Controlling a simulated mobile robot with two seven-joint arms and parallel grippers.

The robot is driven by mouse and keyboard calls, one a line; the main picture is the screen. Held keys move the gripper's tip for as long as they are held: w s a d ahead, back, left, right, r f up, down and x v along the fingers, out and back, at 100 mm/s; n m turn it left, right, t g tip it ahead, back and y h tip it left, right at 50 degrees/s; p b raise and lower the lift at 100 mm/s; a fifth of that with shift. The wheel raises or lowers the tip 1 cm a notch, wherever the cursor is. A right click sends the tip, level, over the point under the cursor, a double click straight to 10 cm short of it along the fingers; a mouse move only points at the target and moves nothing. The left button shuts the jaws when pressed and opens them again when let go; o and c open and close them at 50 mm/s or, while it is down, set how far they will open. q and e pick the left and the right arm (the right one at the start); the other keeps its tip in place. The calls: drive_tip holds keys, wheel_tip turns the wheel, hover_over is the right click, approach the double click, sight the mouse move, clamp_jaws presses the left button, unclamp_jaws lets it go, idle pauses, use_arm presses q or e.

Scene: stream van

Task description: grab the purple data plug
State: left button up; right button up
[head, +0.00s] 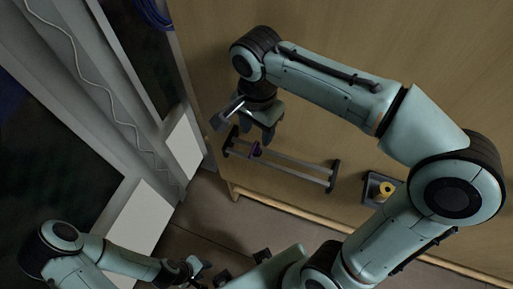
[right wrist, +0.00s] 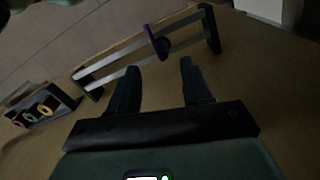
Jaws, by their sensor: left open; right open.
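The purple data plug (head: 256,150) sits on a rack of two grey rails (head: 295,167) with black end pieces, near the rack's left end in the head view. In the right wrist view the plug (right wrist: 156,42) rests across the rails, just beyond my fingertips. My right gripper (head: 266,135) is open and empty, close to the plug and apart from it. Its two fingers (right wrist: 158,68) point toward the plug in the right wrist view, with a gap between them. My left gripper (head: 200,270) is open at the bottom of the head view, far from the plug.
The rack lies on a wooden surface with a front edge strip (head: 300,212). A dark tray (head: 368,189) with a yellow ring-shaped thing (head: 386,189) stands right of the rack. In the right wrist view several coloured rings show in it. White panels (head: 150,217) stand at the left.

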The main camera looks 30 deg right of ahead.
sight(257, 142)
drive_tip(key=f, duration=0.7)
drive_tip(key=shift+w+d+f+b, duration=0.2)
drive_tip(key=shift+w+b, duration=0.05)
drive_tip(key=shift+b, duration=0.05)
clamp_jaws()
